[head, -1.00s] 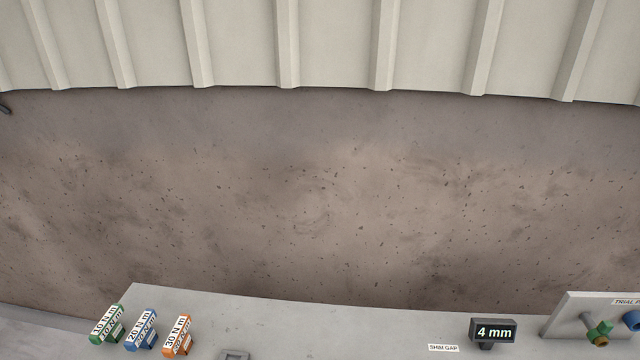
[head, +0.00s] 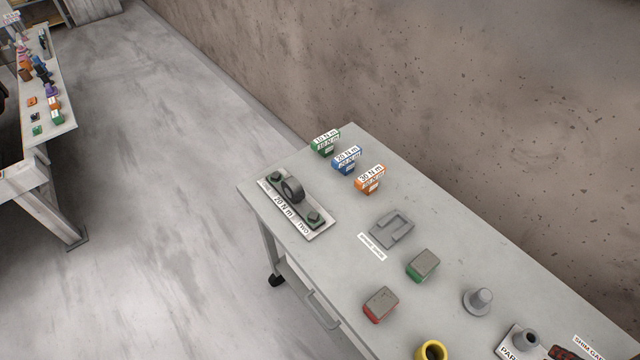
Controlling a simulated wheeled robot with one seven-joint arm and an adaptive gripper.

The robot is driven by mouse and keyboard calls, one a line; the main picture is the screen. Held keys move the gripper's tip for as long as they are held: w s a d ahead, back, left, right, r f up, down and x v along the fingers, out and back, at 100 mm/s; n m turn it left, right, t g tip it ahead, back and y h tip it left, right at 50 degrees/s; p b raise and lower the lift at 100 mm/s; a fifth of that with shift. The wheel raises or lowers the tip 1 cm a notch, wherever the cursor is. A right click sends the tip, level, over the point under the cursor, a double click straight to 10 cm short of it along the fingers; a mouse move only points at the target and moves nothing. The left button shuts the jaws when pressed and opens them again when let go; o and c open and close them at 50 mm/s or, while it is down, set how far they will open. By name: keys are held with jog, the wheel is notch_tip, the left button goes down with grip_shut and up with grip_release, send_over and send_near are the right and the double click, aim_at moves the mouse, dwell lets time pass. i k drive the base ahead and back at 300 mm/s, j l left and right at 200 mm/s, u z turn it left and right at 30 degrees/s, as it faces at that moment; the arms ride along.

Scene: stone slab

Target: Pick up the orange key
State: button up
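An orange block-like piece with a white "30 N m" label (head: 367,187) stands on the grey bench (head: 345,225) in the head view, at the right end of a short row. It is the clearest orange item; I cannot tell from its shape whether it is the key. A blue piece labelled "20 N m" (head: 345,162) and a green piece labelled "10 N m" (head: 325,145) stand beside it, further back. Small orange items (head: 33,101) also show on the far left bench, too small to identify. My gripper is not in view.
A wall rises behind; open floor (head: 190,200) lies left.

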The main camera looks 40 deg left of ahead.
aim_at(367, 183)
jog(key=u, duration=1.4)
